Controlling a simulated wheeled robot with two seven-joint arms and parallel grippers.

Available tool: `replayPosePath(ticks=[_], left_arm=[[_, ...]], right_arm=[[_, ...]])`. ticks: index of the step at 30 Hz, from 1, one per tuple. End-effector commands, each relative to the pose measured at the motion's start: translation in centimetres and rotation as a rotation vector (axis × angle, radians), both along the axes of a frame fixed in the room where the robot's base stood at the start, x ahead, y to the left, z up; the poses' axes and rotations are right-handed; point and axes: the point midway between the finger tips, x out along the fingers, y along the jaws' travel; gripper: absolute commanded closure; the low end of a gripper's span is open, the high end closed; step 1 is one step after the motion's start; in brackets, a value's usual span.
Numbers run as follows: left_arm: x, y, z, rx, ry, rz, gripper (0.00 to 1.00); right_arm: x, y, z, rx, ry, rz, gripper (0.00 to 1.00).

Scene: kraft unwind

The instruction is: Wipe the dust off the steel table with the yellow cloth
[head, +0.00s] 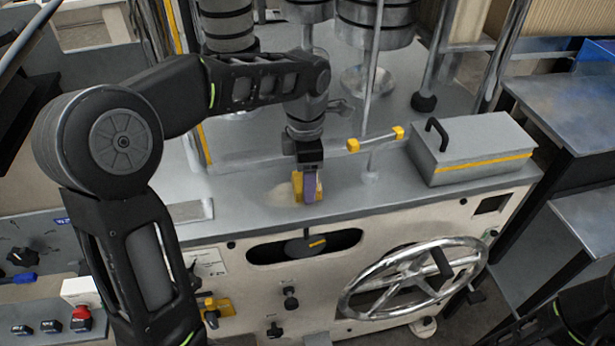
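The steel table (235,205) is the grey top of the machine in the middle of the head view. A pale beige dust patch (279,192) lies on it, just left of my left gripper. My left gripper (307,190) points down at the table top and appears shut on the yellow cloth (298,186). The yellow cloth shows on both sides of a purple finger, low at the table surface; its underside and the far finger are hidden. Part of my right arm shows at the bottom right corner; its gripper is out of view.
A grey box (475,150) with a black handle and yellow stripe stands on the right of the top. A bar with yellow ends (376,139) and steel posts are behind the gripper. A handwheel (412,280) juts from the front panel.

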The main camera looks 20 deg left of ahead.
Motion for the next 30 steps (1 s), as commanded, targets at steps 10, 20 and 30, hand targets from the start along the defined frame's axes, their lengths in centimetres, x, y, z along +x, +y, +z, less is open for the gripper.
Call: replayPosePath(ticks=[10,20,30], left_arm=[[-1.6,2.2,-0.4,0.001,0.001,0.003,0.68],[-2.0,2.7,-0.4,0.001,0.003,0.001,0.68],[-2.9,3.8,-0.5,0.002,0.006,0.003,0.68]], right_arm=[[0.0,0.0,-0.8,0.000,0.000,0.000,0.64],[0.0,0.0,-0.8,0.000,0.000,0.000,0.64],[0.0,0.0,-1.0,0.000,0.000,0.000,0.64]])
